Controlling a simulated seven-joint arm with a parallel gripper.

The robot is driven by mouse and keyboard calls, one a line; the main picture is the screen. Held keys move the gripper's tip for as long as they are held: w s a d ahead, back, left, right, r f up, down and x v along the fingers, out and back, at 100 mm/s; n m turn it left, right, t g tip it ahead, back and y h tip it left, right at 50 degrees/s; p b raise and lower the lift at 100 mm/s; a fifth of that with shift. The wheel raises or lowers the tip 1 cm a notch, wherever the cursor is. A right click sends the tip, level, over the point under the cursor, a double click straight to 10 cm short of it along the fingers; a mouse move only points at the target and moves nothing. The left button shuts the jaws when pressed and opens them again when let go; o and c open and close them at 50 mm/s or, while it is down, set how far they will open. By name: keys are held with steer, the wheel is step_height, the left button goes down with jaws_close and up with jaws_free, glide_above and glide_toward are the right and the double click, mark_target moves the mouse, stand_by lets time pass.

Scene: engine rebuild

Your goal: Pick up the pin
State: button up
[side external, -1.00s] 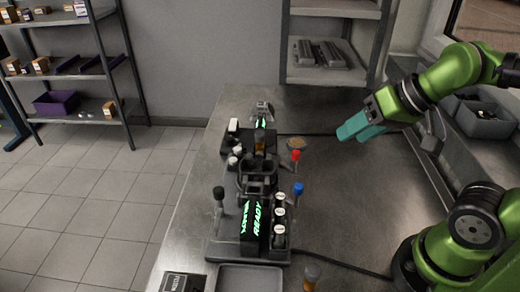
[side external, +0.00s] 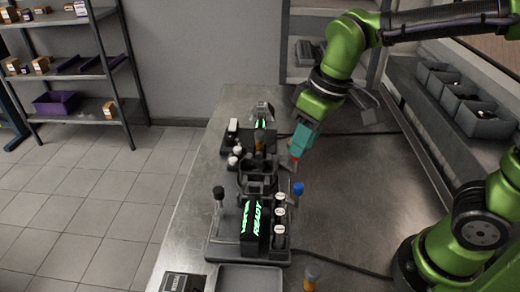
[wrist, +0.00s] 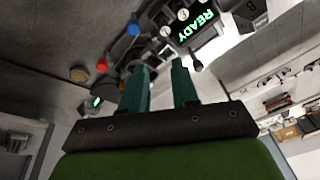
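My gripper (side external: 297,154) hangs fingers down over the right edge of the work station, close to the red-topped handle (side external: 293,164), which it partly hides. In the wrist view its two teal fingers (wrist: 160,72) stand apart with nothing visible between them. I cannot pick out the pin with certainty in either view; it may be hidden or too small. The dark station (side external: 221,252) carries white-topped cylinders (side external: 280,212) and a lit READY panel (side external: 258,219).
A blue-topped handle (side external: 299,188) stands right of the station, a dark knob (side external: 218,193) left. A grey tray (side external: 249,281) lies in front. An orange container (side external: 312,274) stands front right. Grey bins (side external: 470,105) line the right ledge. The bench's right middle is clear.

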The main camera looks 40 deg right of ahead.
steer(key=w+a+n+g+h, duration=0.1)
steer(key=w+a+n+g, duration=0.1)
steer(key=w+a+n, duration=0.15)
steer(key=n, duration=0.2)
glide_toward(280, 196)
steer(key=shift+h, duration=0.3)
steer(key=f, duration=0.5)
steer(key=shift+w+a, duration=0.25)
steer(key=shift+a, duration=0.05)
steer(key=shift+s+f, duration=0.15)
steer(key=shift+f, duration=1.3)
steer(key=shift+s+f, duration=0.1)
steer(key=shift+f, duration=1.4)
jaws_close()
